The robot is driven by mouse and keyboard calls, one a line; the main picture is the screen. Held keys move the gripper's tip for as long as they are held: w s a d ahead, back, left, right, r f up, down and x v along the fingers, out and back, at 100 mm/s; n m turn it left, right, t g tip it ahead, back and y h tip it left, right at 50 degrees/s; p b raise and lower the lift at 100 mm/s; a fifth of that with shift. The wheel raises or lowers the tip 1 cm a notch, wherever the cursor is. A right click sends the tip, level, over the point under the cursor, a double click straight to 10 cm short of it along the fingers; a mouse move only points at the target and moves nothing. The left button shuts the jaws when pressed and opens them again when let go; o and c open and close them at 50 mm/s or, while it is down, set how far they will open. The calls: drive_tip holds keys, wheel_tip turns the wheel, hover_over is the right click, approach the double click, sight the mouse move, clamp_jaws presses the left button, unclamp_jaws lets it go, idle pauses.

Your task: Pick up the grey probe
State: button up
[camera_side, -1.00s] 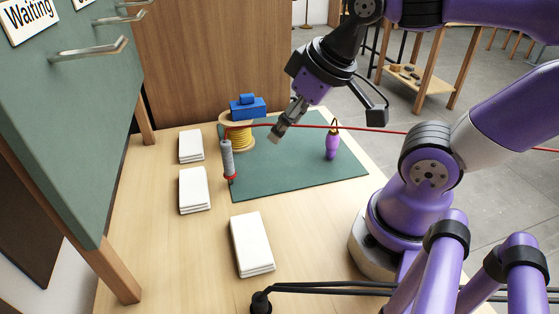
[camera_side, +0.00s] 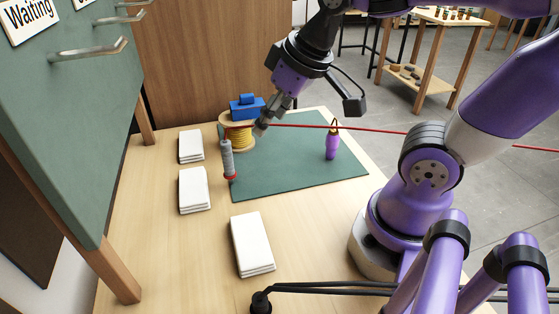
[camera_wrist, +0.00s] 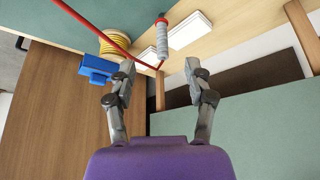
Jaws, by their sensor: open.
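The grey probe (camera_side: 227,160) stands upright with a red lower end at the left edge of the green mat (camera_side: 285,175). In the wrist view the grey probe (camera_wrist: 162,42) appears beyond the gap between my fingers, near the top. My gripper (camera_side: 262,127) is open and empty, to the right of the probe and higher, in front of the spool in the side view. In the wrist view both fingers of my gripper (camera_wrist: 160,68) are apart with nothing between them. The probe is clear of the fingers.
A spool of yellow wire (camera_side: 240,139) with a blue block (camera_side: 247,108) on top stands behind the probe. A red wire (camera_side: 365,129) stretches right from near my gripper. White stacks (camera_side: 194,190) lie left and in front.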

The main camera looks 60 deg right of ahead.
approach(230, 145)
drive_tip(key=f, duration=0.1)
drive_tip(key=shift+g, duration=0.4)
drive_tip(key=x, duration=0.2)
drive_tip(key=w+x, duration=0.1)
drive_tip(key=x, duration=0.2)
drive_tip(key=shift+w+d, duration=0.1)
drive_tip(key=shift+w, duration=0.05)
drive_tip(key=shift+x, duration=3.1)
clamp_jaws()
